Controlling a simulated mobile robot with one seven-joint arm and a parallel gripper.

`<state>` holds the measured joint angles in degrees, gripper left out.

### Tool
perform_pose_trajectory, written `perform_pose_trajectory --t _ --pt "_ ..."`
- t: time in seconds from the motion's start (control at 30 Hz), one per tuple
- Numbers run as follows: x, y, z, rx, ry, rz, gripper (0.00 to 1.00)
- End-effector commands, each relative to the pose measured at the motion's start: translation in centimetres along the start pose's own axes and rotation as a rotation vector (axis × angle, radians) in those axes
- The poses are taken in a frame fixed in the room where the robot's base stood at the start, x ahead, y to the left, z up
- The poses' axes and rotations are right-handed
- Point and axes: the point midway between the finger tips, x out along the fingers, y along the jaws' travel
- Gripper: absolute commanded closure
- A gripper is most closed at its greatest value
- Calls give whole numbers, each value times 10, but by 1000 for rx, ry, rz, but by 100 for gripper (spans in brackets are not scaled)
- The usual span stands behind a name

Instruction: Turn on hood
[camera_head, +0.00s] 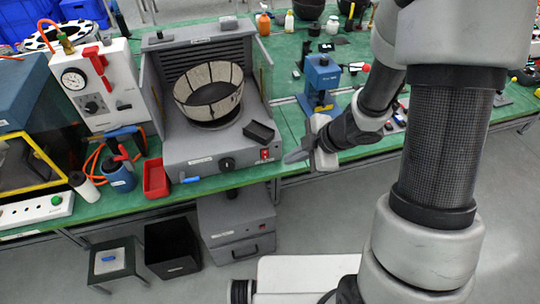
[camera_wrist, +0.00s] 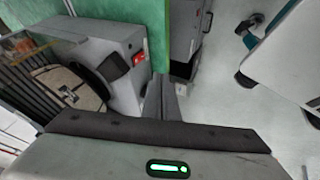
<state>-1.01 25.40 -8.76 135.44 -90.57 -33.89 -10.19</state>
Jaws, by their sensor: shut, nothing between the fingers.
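The hood (camera_head: 178,148) is a grey open-fronted unit with a slatted back on the green bench. A round pale and dark basket (camera_head: 209,90) sits inside it. Its front panel has a black knob (camera_head: 227,164) and, near the right end, a red switch (camera_head: 265,154). The red switch also shows in the wrist view (camera_wrist: 138,58). My gripper (camera_head: 292,156) is shut and empty, just right of the switch in the head view. In the wrist view the fingers (camera_wrist: 163,97) point toward the hood's front, below the switch. I cannot tell whether they touch it.
A small black tray (camera_head: 258,131) lies on the hood's right front. A blue press (camera_head: 321,80) stands to the right. A red bin (camera_head: 156,178) and a white gauge unit (camera_head: 90,85) are to the left. A grey cabinet (camera_head: 237,225) and black bin (camera_head: 172,248) stand below.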

Motion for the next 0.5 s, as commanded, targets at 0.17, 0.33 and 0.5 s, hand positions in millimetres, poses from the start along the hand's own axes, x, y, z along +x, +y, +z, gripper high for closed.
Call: perform_pose_trajectory --t 0.17,0.33,0.5 --pt "8 -1 0 -1 1 -1 100" --pt "36 -2 1 -1 2 -4 100" --pt "73 -2 1 -2 2 -4 100"
